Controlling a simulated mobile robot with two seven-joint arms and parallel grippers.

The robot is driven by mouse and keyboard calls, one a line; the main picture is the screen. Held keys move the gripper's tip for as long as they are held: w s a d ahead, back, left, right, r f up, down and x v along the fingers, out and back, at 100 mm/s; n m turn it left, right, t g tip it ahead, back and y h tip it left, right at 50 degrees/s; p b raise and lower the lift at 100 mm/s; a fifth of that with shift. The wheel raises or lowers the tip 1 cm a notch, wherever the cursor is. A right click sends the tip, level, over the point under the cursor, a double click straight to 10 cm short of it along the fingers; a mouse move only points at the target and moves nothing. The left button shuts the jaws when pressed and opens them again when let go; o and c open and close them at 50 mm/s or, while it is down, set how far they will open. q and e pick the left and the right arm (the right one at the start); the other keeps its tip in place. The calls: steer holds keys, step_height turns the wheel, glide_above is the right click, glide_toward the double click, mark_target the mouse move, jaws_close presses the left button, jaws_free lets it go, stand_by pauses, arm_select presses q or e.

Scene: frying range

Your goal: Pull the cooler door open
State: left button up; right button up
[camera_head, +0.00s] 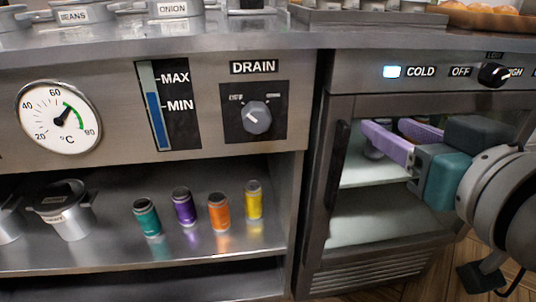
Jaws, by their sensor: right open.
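The cooler (430,97) is at the right, under a control panel. Its door has a steel frame (319,215) and a long dark upright handle (338,162) on its left side. White shelves (370,216) show through the door's area. I cannot tell whether the door is fully shut or slightly ajar. My right gripper (396,140) has two purple fingers, spread apart and empty. It shows to the right of the handle, apart from it, over the upper part of the cooler. My left gripper is not in view.
The panel above has a lit lamp (392,72) and a black knob (494,75). Left of the cooler, an open shelf (100,256) holds several coloured shakers and a metal pot (66,212). Containers stand on the counter (215,38) above.

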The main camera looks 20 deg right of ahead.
steer(key=t+b, duration=0.2)
steer(key=b, duration=1)
glide_toward(342, 160)
steer(key=b+x, duration=0.2)
steer(key=x, duration=0.6)
steer(key=shift+a+f+b, duration=0.1)
steer(key=shift+f+b, duration=0.05)
steer(key=shift+b, duration=0.2)
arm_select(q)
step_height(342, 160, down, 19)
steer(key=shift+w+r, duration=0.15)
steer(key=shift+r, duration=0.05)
arm_select(e)
steer(key=shift+x, duration=0.75)
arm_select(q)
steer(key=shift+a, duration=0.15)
arm_select(e)
jaws_close()
